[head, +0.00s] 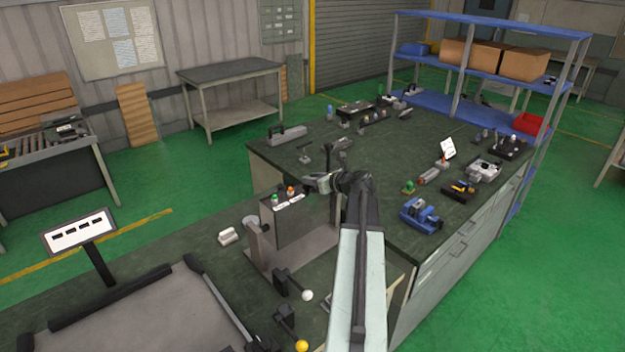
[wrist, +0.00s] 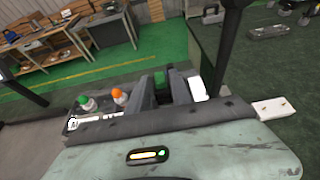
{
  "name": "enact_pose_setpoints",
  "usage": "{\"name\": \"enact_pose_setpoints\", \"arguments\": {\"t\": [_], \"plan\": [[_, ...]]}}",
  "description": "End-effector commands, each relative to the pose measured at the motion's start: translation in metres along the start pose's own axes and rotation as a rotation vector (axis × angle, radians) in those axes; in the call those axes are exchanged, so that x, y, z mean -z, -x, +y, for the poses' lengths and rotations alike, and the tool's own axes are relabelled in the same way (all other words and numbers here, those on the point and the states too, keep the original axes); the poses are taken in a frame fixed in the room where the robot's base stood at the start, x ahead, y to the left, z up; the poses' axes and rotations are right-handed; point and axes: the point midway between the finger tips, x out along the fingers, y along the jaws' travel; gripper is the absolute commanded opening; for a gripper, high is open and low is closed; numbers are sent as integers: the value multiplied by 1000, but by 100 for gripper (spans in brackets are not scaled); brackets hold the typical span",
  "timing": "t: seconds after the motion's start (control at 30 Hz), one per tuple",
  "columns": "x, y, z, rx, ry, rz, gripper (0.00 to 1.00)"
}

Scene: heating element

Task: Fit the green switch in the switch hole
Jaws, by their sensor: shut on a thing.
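My gripper (wrist: 163,88) is shut on the green switch (wrist: 160,80), whose green top shows between the two dark fingers in the wrist view. In the head view my gripper (head: 319,184) is over the bench, just right of the top of a dark upright panel box (head: 287,225). The switch cannot be made out there. The box top carries a green-topped part (head: 275,199) and an orange-topped part (head: 290,191). They also show left of my fingers in the wrist view, green (wrist: 87,102) and orange (wrist: 119,96). I cannot make out the switch hole.
A metal upright (head: 258,243) stands left of the box. Levers with a white knob (head: 307,295) and a yellow knob (head: 301,345) are in front. A blue device (head: 420,216) and a small green-topped part (head: 408,187) sit on the bench at right.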

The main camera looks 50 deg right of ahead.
Motion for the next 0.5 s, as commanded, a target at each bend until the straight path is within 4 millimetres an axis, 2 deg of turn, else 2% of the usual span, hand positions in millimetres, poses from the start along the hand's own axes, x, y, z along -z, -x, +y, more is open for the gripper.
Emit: {"name": "enact_pose_setpoints", "arguments": {"t": [0.5], "plan": [[13,-6,0,0,0,0,0]]}}
